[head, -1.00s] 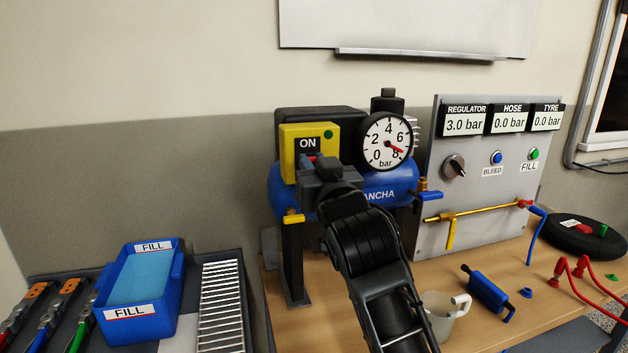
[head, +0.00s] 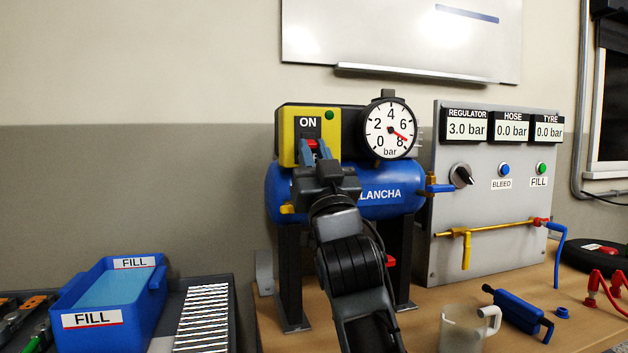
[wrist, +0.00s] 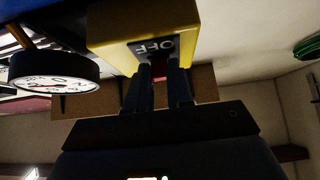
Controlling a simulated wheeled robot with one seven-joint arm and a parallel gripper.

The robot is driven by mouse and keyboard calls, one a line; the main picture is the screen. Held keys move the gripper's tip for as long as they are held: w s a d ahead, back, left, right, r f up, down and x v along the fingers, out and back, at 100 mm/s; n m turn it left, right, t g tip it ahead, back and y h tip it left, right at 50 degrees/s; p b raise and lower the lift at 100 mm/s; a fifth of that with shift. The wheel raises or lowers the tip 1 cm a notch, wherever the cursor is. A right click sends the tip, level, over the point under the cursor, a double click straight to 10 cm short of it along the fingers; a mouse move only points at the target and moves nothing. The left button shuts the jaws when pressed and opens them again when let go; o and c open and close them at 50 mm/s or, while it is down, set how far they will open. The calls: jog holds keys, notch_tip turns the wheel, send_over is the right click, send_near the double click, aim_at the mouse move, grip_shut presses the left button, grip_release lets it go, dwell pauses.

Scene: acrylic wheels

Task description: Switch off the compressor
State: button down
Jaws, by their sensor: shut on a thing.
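The compressor has a blue tank (head: 385,201) on dark legs and a yellow switch box (head: 291,138) at its upper left. The box carries an ON label (head: 308,123) and a green dot. A round gauge (head: 389,129) beside it has its red needle near 8 bar. My gripper (head: 314,146) is at the box's front, just below the ON label, shut on a red switch lever (head: 312,143) mostly hidden by the fingers. In the wrist view the fingers (wrist: 158,82) close on the red lever beside an upside-down OFF label (wrist: 154,48).
A grey panel (head: 450,250) at right holds displays, a regulator knob (head: 461,175), buttons and a yellow-handled pipe. A blue FILL bin (head: 110,300) stands at left.

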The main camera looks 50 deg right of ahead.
jog(key=shift+w+f+t+h+b, duration=0.1)
jog(key=shift+f+t+h+b, duration=0.3)
jog(key=shift+b, duration=0.8)
jog(key=shift+r, duration=0.2)
jog(key=c, duration=1)
grip_release()
jog(key=b+v, duration=0.2)
jog(key=v, duration=0.6)
